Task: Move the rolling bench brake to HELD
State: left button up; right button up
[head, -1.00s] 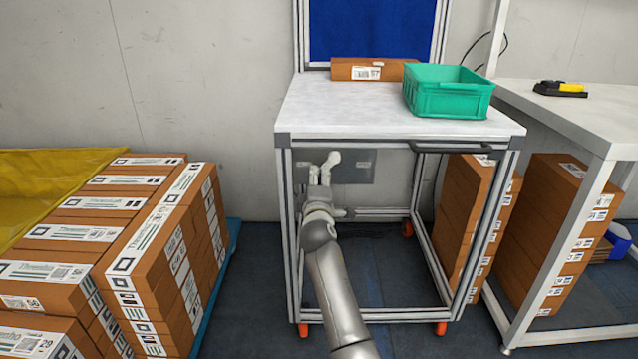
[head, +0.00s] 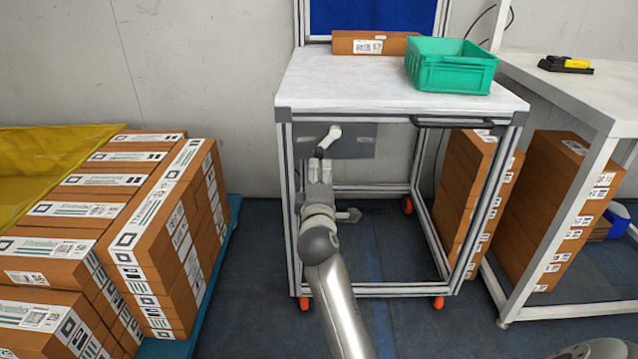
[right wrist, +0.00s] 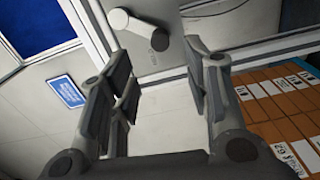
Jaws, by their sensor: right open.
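The rolling bench (head: 400,96) has a metal frame, a pale top and orange-wheeled casters. Under the top at the left is a grey panel (head: 358,142) with a short white brake lever (head: 331,135), slanting down to the left. The lever also shows in the right wrist view (right wrist: 160,38), with its round white end at upper left. No HELD marking is readable. My right gripper (head: 319,163) is just below the lever in the head view. In the right wrist view the gripper (right wrist: 160,85) has its fingers apart with nothing between them, and the lever beyond them. My left gripper is not seen.
A green crate (head: 450,72) and a brown box (head: 375,43) sit on the bench top. Stacked boxes (head: 165,215) stand at left, and more boxes (head: 475,190) at right. A white table (head: 560,95) adjoins at right. The bench's inside is mostly open.

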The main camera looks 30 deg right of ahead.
jog(key=shift+v, duration=1.25)
